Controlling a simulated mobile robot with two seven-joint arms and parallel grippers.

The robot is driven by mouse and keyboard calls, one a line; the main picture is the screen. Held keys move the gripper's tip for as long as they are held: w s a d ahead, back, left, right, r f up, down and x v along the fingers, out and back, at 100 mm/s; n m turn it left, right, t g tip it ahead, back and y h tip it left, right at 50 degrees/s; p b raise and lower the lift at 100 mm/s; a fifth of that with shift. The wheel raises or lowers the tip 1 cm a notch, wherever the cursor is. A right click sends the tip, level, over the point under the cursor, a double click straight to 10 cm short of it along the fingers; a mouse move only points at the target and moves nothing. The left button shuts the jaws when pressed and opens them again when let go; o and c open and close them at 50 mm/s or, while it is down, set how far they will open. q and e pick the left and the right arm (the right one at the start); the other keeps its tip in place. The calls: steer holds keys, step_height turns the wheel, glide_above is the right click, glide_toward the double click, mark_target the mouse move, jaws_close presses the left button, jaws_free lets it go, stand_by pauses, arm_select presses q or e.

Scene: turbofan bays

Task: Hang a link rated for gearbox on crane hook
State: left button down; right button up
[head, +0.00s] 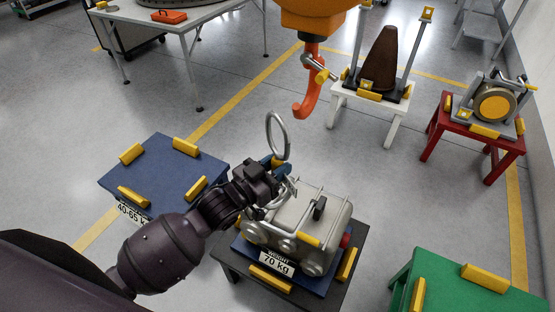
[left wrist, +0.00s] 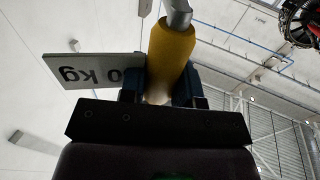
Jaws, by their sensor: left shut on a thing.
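The orange crane hook (head: 307,95) hangs below the orange hoist block, with a grey and yellow latch part (head: 318,70) on its shank. My left gripper (head: 276,166) is shut on a link, whose grey ring (head: 270,135) stands upright above the fingers. In the picture the ring is left of and below the hook tip, apart from it. In the left wrist view the link's yellow sleeve (left wrist: 172,55) sits between the fingers, beside a grey tag (left wrist: 95,70) ending in "0 kg". The grey gearbox (head: 320,207) is below and right of my gripper. My right gripper is not in view.
The gearbox stand carries a 70 kg label (head: 277,263). A blue table (head: 160,172) marked 40-65 k is at left. A white stool (head: 376,108) bears a brown cone; a red stool (head: 478,139) bears a round unit. A green table (head: 450,290) is at lower right.

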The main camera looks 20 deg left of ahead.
arm_select(q)
steer(key=shift+w+d, duration=0.1)
steer(key=shift+w, duration=0.05)
steer(key=w+d+f+b, duration=0.1)
steer(key=w+f+b, duration=0.1)
steer(key=w+b, duration=0.3)
steer(key=w+d+f+b, duration=0.1)
steer(key=w+f+b, duration=0.2)
steer(key=w+b, duration=0.2)
steer(key=w, duration=0.3)
steer(key=shift+w+d+f, duration=0.2)
steer(key=shift+d, duration=0.05)
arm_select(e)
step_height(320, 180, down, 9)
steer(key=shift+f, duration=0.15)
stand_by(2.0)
arm_select(q)
steer(key=shift+f, duration=0.1)
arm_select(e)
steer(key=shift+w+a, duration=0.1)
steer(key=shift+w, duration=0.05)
